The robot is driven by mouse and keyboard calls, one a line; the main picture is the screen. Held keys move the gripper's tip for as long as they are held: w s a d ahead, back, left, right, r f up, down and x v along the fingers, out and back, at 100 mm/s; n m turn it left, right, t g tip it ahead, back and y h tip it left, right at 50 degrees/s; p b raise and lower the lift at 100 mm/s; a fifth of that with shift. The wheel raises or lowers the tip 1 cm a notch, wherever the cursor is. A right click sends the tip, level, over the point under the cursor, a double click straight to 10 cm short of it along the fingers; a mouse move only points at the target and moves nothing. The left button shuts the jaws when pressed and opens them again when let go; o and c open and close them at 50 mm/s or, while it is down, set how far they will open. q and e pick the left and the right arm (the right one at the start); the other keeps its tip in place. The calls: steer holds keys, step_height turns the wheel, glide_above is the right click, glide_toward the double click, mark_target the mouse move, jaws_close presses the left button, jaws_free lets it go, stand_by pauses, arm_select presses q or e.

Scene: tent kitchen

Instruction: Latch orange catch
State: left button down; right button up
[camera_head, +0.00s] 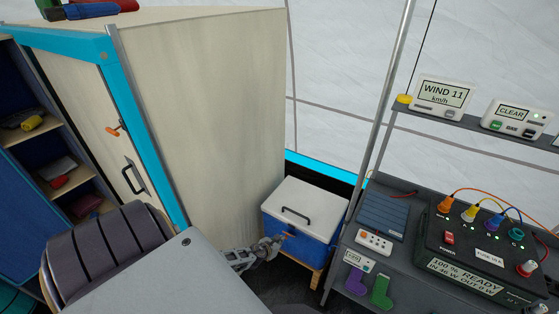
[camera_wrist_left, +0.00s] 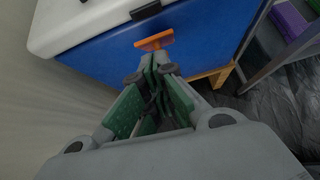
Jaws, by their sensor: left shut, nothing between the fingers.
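The orange catch (camera_wrist_left: 154,41) is on the blue front of the cooler (camera_wrist_left: 95,62), below its white lid (camera_wrist_left: 70,20). In the wrist view it appears as a T shape with its bar nearly level. In the head view, the catch (camera_head: 288,235) is small and partly behind my left gripper (camera_head: 280,241). The lid (camera_head: 308,207) lies down on the cooler. In the wrist view my left gripper (camera_wrist_left: 150,67) is shut and empty, its tips just short of the catch's stem. I cannot tell whether they touch. My right gripper is not in view.
The cooler stands on a wooden stand (camera_head: 316,277), between a tall wooden cabinet (camera_head: 205,110) on the left and a grey bench with a power box (camera_head: 480,245) on the right. Another orange catch (camera_head: 117,129) is on the cabinet door.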

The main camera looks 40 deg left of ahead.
arm_select(q)
steer(key=p+v, duration=0.3)
steer(key=v, duration=0.7)
steer(key=shift+r+p, duration=0.35)
steer(key=shift+r, duration=0.05)
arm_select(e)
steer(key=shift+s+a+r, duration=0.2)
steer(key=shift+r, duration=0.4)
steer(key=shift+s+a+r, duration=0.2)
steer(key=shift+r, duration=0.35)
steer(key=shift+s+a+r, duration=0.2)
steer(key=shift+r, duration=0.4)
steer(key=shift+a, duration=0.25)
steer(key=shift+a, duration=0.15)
